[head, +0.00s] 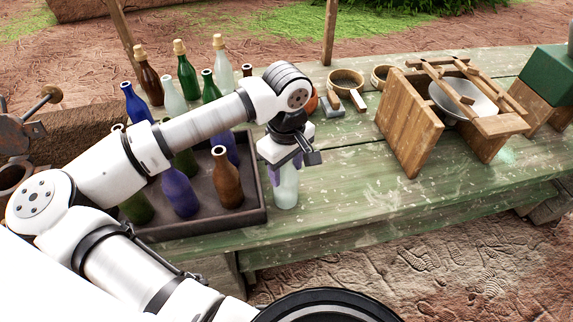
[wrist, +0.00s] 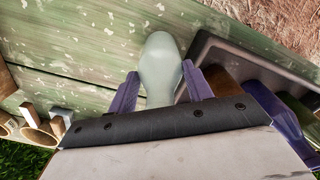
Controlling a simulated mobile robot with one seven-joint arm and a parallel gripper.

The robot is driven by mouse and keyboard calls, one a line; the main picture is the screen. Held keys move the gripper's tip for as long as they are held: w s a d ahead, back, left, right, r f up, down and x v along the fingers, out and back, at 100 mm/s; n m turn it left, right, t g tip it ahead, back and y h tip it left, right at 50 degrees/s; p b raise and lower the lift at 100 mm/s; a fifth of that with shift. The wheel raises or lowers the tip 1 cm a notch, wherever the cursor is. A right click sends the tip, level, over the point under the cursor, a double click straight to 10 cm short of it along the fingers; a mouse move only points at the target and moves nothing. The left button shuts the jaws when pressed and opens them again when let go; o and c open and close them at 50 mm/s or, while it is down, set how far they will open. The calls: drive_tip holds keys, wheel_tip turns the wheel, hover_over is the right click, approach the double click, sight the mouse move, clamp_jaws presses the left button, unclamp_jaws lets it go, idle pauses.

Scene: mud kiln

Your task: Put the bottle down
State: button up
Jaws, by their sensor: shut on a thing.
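A pale, frosted glass bottle (head: 286,188) is upright in my gripper, just right of the dark tray, over the green wooden table (head: 340,190). My gripper (head: 286,168) points down and its purple fingers are shut on the bottle's upper part. In the wrist view the bottle (wrist: 161,70) lies between the two purple fingers of my gripper (wrist: 160,88). The bottle's base is at or very close to the tabletop; I cannot tell whether it touches. Its neck is hidden by the gripper.
The dark tray (head: 205,228) holds several brown, blue and green bottles. More bottles, including a corked green one (head: 187,75), stand behind it. A wooden stand with a metal bowl (head: 462,100) is at right. The green tabletop between tray and stand is mostly clear.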

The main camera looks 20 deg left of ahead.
drive_tip(key=shift+f, duration=0.1)
drive_tip(key=o, duration=1.1)
drive_tip(key=shift+o, duration=0.2)
wheel_tip(320, 180, up, 12)
drive_tip(key=shift+r+b, duration=0.15)
drive_tip(key=shift+b, duration=0.9)
